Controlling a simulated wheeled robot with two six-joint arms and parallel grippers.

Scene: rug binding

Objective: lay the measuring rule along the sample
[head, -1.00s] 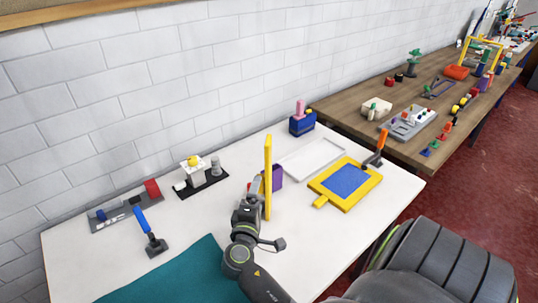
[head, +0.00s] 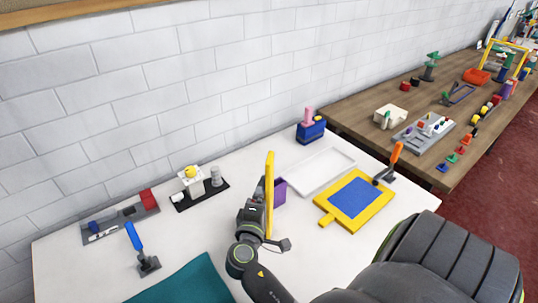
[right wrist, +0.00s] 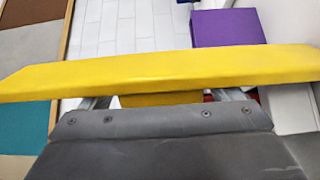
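The measuring rule appears to be the long yellow bar (head: 270,190), standing nearly upright above the white table. My right gripper (head: 262,207) is shut on it. In the right wrist view the bar (right wrist: 160,70) spans the picture's width, with a yellow part between the fingers (right wrist: 162,98). The teal cloth (head: 185,282), likely the sample, lies flat at the table's front edge, left of the gripper and partly cut off by the picture. The rule is apart from the cloth. My left gripper is not in view.
A purple block (head: 280,192) stands just behind the rule. A white tray (head: 320,170) and a yellow frame with a blue panel (head: 355,200) lie to the right. A blue-handled tool (head: 140,248) and a grey tray (head: 120,218) are at the left. Bare table lies between.

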